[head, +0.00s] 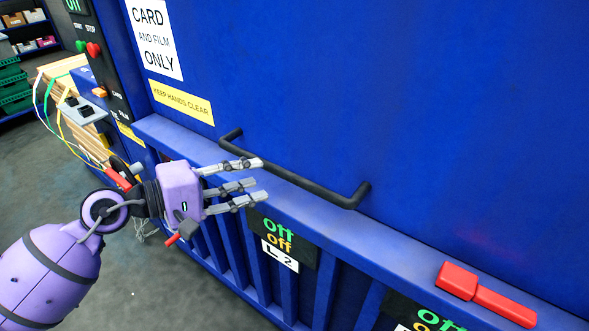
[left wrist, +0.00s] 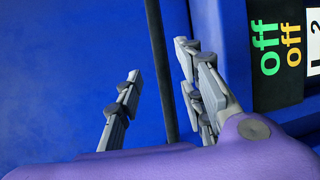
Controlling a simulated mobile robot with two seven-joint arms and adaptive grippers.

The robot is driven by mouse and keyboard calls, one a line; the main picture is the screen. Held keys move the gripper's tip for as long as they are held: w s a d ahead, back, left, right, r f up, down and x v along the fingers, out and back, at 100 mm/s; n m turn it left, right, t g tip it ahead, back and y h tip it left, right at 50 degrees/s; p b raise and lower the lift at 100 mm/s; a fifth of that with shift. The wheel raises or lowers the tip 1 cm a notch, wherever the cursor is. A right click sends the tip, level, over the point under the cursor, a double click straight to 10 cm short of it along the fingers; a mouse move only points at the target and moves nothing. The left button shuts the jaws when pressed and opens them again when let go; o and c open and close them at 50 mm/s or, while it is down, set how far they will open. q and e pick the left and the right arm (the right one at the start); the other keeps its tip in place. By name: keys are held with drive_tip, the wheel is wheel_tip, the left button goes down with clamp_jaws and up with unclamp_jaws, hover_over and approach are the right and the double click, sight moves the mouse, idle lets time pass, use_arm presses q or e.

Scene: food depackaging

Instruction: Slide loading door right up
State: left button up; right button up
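The loading door is a large flat blue panel (head: 360,80) filling the upper right of the head view. A black bar handle (head: 305,185) is fixed low on it, just above a blue ledge. My left gripper (head: 258,181) is open, its fingers pointing right, at the left part of the handle. In the left wrist view the black handle bar (left wrist: 160,55) runs between the spread fingers of the left gripper (left wrist: 157,65). I cannot tell whether any finger touches it. My right gripper is not in view.
A blue ledge (head: 410,243) runs below the door, with a red block and bar (head: 485,293) on it at right. Off-labelled panels (head: 283,240) hang below. A control box (head: 90,60), stacked cardboard and shelves stand left. Grey floor lies open at left.

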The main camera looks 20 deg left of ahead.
sight(274, 173)
use_arm(q)
drive_tip(key=shift+m, duration=0.3)
drive_tip(key=p+x, duration=0.2)
drive_tip(key=x, duration=0.3)
drive_tip(key=shift+w+d, duration=0.2)
drive_tip(key=shift+w, duration=0.15)
drive_tip(key=shift+w+d+f, duration=0.15)
drive_tip(key=shift+w+d, duration=0.2)
drive_tip(key=shift+w, duration=0.05)
drive_tip(key=shift+w+d+f, duration=0.1)
drive_tip(key=shift+d+f, duration=0.05)
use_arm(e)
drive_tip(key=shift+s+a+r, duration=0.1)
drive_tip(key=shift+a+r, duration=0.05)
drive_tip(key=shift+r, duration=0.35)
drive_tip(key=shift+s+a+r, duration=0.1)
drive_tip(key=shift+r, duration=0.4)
use_arm(q)
clamp_jaws()
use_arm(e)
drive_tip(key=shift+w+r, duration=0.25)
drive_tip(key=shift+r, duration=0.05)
